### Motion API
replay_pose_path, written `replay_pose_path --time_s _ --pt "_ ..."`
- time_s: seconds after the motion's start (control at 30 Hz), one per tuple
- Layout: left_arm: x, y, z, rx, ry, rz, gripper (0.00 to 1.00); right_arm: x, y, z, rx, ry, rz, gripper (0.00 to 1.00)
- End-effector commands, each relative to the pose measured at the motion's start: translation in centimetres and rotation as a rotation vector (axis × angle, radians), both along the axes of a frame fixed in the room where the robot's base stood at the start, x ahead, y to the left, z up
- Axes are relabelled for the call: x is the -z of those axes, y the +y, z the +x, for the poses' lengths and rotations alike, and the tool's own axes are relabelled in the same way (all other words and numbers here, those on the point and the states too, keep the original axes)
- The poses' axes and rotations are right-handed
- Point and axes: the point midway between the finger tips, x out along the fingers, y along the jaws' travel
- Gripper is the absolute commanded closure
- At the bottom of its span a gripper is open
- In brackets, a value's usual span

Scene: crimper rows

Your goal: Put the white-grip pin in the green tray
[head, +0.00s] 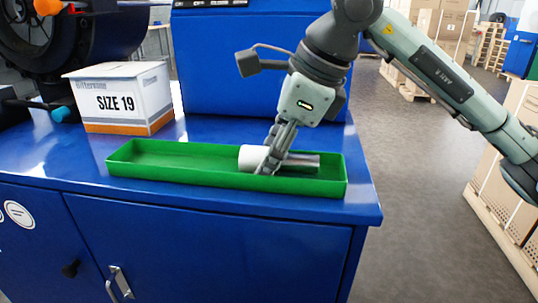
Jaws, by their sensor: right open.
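The green tray (160,170) is a long, shallow box on the blue bench top. The white-grip pin (254,158) lies in the right half of the tray, its white grip to the left and its grey metal shaft (303,162) to the right. My right gripper (267,170) reaches down into the tray at the pin. Its fingers are open and cover part of the pin where the white grip meets the shaft. I cannot tell whether the fingers touch the pin. The left gripper is not in view.
A white and orange box marked SIZE 19 (120,100) stands on the bench behind the tray's left part. A blue machine (235,70) stands behind the tray. Cartons on pallets (505,200) stand on the floor to the right. The left half of the tray is empty.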

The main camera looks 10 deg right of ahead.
Motion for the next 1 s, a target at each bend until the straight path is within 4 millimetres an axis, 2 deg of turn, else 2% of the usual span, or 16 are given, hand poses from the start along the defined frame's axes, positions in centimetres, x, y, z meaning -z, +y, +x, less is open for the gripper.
replay_pose_path --time_s 0.03,0.27,0.4,0.6,0.8,1.0 --pt "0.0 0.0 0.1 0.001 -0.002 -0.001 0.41 1.2 -0.1 -0.5 -0.008 0.03 -0.021 0.57" --pt "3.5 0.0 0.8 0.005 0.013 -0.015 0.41 -0.7 -0.3 -0.5 -0.005 0.026 -0.02 0.57" --pt "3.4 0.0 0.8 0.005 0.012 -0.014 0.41 -4.2 -1.5 -1.3 -0.001 0.018 -0.015 0.57" --pt "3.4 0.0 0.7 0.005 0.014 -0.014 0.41 -8.4 -2.9 -2.4 -0.001 0.015 -0.012 0.57" --pt "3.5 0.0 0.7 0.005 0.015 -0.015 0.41 -10.7 -3.7 -3.1 0.0 0.017 -0.013 0.57" --pt "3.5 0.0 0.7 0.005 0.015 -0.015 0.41 -11.4 -3.9 -3.3 0.0 0.016 -0.011 0.57"
